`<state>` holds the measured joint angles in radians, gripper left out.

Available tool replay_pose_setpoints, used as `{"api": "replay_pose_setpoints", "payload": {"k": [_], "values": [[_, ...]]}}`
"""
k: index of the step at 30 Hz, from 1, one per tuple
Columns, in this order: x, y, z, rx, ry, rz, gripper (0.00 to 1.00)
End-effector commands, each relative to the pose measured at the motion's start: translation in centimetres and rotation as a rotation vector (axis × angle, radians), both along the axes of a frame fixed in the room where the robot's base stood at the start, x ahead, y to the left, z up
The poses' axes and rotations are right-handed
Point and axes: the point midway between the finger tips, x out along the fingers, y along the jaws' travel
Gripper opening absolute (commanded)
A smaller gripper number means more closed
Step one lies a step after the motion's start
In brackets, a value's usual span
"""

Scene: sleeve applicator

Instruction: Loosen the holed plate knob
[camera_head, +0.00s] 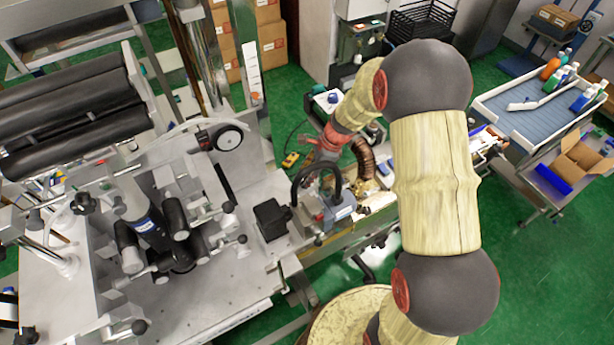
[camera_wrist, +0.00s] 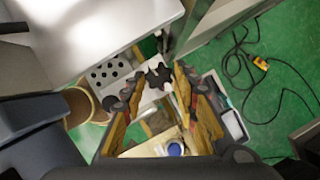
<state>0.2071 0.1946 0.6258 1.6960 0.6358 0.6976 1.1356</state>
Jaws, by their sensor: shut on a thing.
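The grey holed plate (camera_wrist: 110,72), with several dark round holes, shows left of centre in the wrist view. A black star-shaped knob (camera_wrist: 160,75) sits just right of it, on a pale part. My gripper (camera_wrist: 157,82) reaches up to the knob with one finger on each side and is shut on it. The fingers and the near parts hide some of the area below the knob. In the head view my arm hangs over the right side of the machine, and the knob and holed plate cannot be made out there.
A grey box with a black arched handle (camera_head: 318,180) stands at the machine's end. A yellow device (camera_wrist: 261,63) with black cables lies on the green floor. A blue-topped cart (camera_head: 530,105) holding bottles stands at right. Black rollers (camera_head: 75,105) are at left.

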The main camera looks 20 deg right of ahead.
Motion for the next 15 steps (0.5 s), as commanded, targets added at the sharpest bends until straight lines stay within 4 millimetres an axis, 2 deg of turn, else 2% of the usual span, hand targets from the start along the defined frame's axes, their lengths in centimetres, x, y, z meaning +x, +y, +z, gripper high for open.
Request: {"api": "replay_pose_setpoints", "payload": {"k": [5, 15], "values": [[-0.12, 0.04, -0.06, 0.001, 0.003, 0.0, 0.04], [-0.04, 0.04, -0.1, 0.001, 0.003, 0.057, 0.03]]}}
